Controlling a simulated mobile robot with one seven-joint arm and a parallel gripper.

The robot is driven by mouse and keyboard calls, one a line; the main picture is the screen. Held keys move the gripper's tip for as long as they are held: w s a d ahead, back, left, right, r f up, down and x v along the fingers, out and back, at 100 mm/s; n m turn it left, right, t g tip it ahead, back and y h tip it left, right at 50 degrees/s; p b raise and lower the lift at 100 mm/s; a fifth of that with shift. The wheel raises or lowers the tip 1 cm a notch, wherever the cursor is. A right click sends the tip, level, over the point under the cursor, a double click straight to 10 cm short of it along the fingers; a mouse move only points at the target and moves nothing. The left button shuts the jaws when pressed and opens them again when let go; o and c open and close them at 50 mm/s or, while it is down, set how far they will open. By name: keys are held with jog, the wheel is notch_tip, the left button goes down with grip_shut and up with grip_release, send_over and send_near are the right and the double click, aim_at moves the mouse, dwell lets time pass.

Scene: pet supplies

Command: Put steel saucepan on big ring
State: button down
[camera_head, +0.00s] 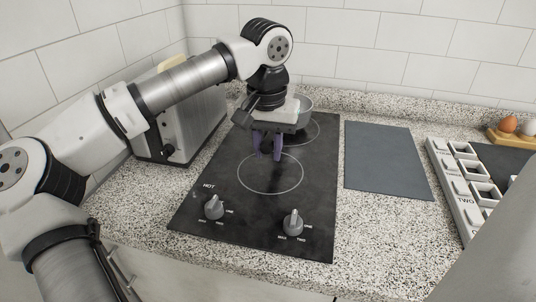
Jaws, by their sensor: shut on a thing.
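The steel saucepan (305,104) is a pale metal pan at the back of the black cooktop, mostly hidden behind my gripper. My gripper (267,155) points down over the cooktop, its purple fingers in front of the pan. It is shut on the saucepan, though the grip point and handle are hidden. I cannot tell whether the pan touches the cooktop. The front ring (270,191), a thin pale circle, looks the larger and is bare, just below the fingertips in the picture. The back ring (319,133) is partly covered by my gripper.
Two knobs (293,223) stand at the cooktop's front. A steel toaster-like appliance (192,130) stands close on the left. A flat grey mat (386,160) lies right of the cooktop. Further right are a white compartment tray (459,190) and eggs on a wooden holder (508,137).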

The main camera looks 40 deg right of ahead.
notch_tip(320, 180, down, 2)
jog(key=c, duration=1.6)
grip_release()
jog(key=shift+f, duration=0.15)
jog(key=o, duration=0.4)
jog(key=r, duration=1.2)
jog(key=shift+s+a+r, duration=0.15)
jog(key=shift+s+a, duration=0.15)
